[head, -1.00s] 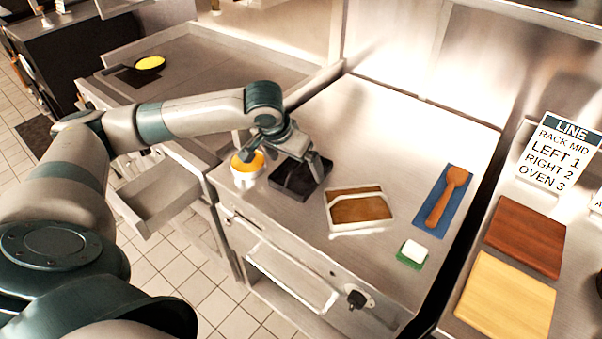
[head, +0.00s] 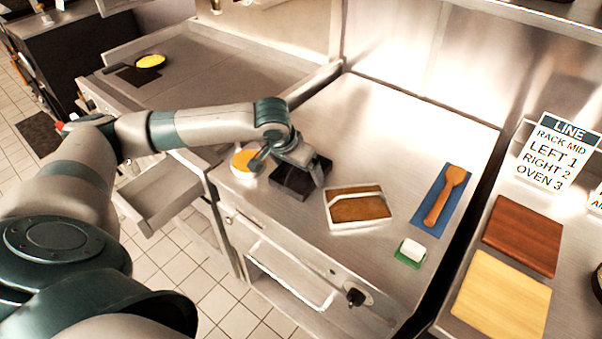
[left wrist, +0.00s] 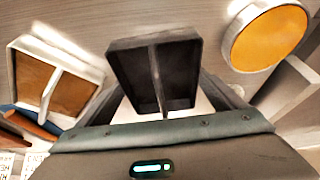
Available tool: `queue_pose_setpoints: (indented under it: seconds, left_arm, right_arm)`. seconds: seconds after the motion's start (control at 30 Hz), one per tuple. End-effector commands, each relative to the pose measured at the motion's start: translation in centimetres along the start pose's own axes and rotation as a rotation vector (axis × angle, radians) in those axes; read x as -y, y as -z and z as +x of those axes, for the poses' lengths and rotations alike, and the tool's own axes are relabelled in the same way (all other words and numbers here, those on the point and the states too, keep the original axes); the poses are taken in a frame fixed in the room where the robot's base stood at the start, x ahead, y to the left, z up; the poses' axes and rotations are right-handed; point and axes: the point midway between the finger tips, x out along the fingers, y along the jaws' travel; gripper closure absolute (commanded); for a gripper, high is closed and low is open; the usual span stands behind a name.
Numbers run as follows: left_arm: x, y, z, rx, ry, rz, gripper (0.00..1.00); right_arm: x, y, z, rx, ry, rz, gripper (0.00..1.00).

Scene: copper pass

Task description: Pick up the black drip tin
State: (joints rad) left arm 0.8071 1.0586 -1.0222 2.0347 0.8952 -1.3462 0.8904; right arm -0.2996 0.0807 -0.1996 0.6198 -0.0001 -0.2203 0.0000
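The black drip tin (head: 288,185) sits on the steel counter, partly covered by my left gripper in the head view. In the left wrist view the tin (left wrist: 122,66) is a dark open box with a divider down its middle, and it looks empty. My left gripper (head: 289,171) is low over the tin, with its fingers spread wide toward opposite sides of it. Whether the fingertips touch the tin cannot be told. My right gripper is not in view.
A round container with orange contents (head: 245,161) stands close left of the tin. A white-rimmed tray with brown contents (head: 340,225) is close on the right. A wooden spoon (head: 444,197) on a blue mat and a white-and-green block (head: 411,252) lie farther right. The counter's back is clear.

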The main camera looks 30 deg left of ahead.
Motion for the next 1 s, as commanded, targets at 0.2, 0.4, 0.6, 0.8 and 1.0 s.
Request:
queue_pose_setpoints:
  seconds: [0.2, 0.4, 0.6, 0.8, 1.0]
  left_arm:
    - [0.0, 0.0, -0.1, -0.001, 0.000, 0.000, 0.35]
    - [0.0, 0.2, -0.3, -0.002, 0.000, 0.000, 0.35]
    - [0.0, 0.9, -1.8, -0.004, 0.000, -0.001, 0.35]
    - [-1.3, 1.6, -4.4, -0.004, -0.005, 0.004, 0.35]
    - [-5.0, 1.3, -7.1, -0.006, -0.006, 0.005, 0.35]
  right_arm:
    - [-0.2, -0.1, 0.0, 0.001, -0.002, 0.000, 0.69]
    - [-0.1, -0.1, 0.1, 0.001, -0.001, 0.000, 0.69]
    - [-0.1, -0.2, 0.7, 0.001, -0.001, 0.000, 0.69]
    - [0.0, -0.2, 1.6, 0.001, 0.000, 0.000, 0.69]
    - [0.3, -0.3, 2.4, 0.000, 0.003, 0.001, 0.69]
